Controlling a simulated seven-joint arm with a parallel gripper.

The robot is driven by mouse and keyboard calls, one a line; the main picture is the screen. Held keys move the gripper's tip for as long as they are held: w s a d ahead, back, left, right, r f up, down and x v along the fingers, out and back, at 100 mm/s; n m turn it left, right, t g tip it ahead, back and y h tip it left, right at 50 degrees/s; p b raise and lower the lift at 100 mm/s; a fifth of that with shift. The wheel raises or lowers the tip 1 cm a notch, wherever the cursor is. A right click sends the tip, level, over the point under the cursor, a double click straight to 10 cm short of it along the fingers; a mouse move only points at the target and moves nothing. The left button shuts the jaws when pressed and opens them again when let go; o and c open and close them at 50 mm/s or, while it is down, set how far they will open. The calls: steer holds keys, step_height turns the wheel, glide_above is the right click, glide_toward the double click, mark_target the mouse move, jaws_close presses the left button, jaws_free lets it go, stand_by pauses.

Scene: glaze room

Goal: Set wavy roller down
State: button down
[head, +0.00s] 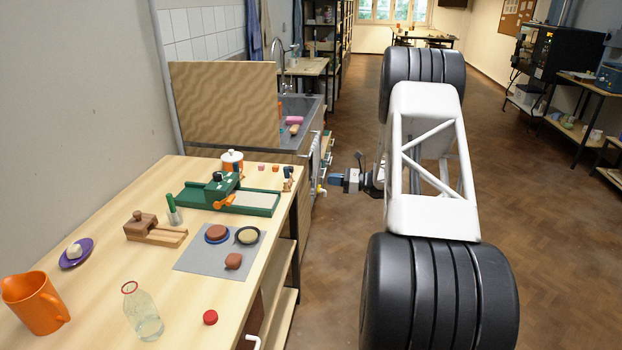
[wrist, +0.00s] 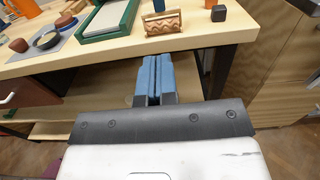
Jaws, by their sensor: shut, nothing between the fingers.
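The wavy roller (wrist: 163,23), a copper-brown piece with a wavy surface, lies on the wooden table (wrist: 110,51) close to its edge in the wrist view. In the head view a small brown shape at the table's right edge (head: 287,186) appears to be the same piece, too small to make out well. My gripper (wrist: 153,60) has its blue fingers together with nothing between them. It points at the table edge below the roller in the picture, apart from it. In the head view my gripper (head: 332,180) is off the table, to the right of its edge.
A small dark block (wrist: 218,13) stands beside the roller. A green-framed press (head: 230,195) is nearby. A grey mat (head: 205,262) with dishes, a bottle (head: 142,312) and an orange mug (head: 34,303) occupy the nearer table.

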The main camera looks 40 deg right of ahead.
mark_target(290, 176)
steer(key=x, duration=1.4)
steer(key=shift+x, duration=1.95)
steer(key=shift+f, duration=0.1)
steer(key=shift+s+d, duration=0.15)
steer(key=v, duration=1.3)
steer(key=shift+s+d, duration=0.2)
steer(key=shift+s, duration=0.05)
steer(key=shift+a, duration=0.1)
